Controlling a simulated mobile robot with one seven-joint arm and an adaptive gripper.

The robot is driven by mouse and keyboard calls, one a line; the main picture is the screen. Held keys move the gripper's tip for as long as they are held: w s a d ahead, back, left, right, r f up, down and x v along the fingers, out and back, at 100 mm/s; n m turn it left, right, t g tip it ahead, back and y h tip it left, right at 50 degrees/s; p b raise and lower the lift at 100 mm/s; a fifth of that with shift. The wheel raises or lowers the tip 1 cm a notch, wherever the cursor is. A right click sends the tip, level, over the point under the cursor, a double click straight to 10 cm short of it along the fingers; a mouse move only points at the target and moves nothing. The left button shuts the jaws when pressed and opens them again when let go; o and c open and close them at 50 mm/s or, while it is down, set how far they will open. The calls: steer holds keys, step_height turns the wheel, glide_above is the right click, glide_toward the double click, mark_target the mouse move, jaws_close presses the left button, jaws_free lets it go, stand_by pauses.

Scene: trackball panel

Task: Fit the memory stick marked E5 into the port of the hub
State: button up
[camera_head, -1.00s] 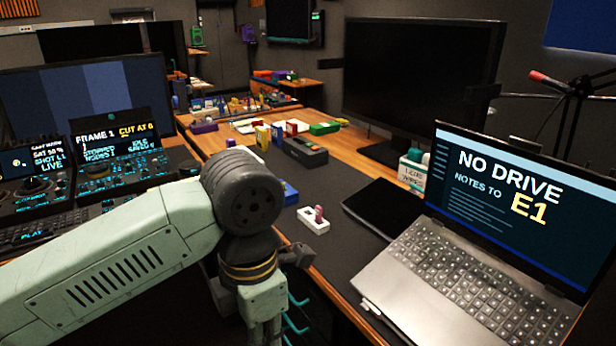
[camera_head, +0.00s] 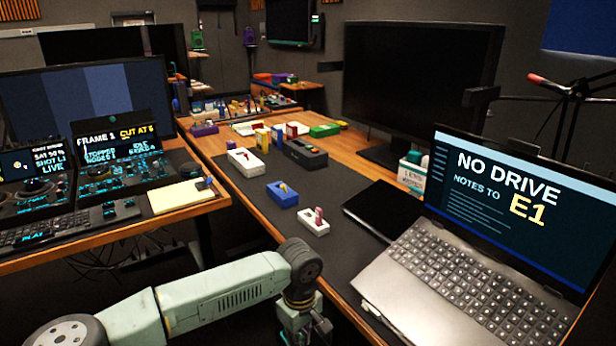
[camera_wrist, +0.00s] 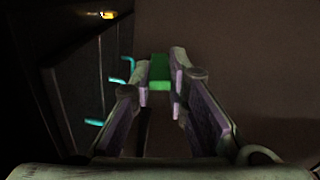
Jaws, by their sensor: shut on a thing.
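My gripper (camera_wrist: 159,75) is shut on a small green block-shaped stick (camera_wrist: 159,68), held between the fingertips. No mark is readable on it, so I cannot tell whether it is E5. In the head view my gripper (camera_head: 305,328) is low at the bottom, beside the desk's front edge, and the stick cannot be made out. On the dark desk mat stand a white block (camera_head: 317,229), a blue block (camera_head: 284,200) and another white block (camera_head: 240,165), each with a small piece upright in it. A black box (camera_head: 305,154) lies behind them. I cannot tell which is the hub.
An open laptop (camera_head: 440,290) reads "NO DRIVE NOTES TO E1". A black tablet (camera_head: 372,208) lies left of it. Teal hooks (camera_wrist: 125,75) show left of my gripper in the wrist view. A large dark monitor (camera_head: 420,80) stands behind. The mat's near part is partly bare.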

step_height(320, 180, down, 18)
steer(key=s+d+m, duration=0.1)
steer(key=m, duration=0.7)
steer(key=shift+d+f, duration=0.25)
steer(key=shift+d, duration=0.05)
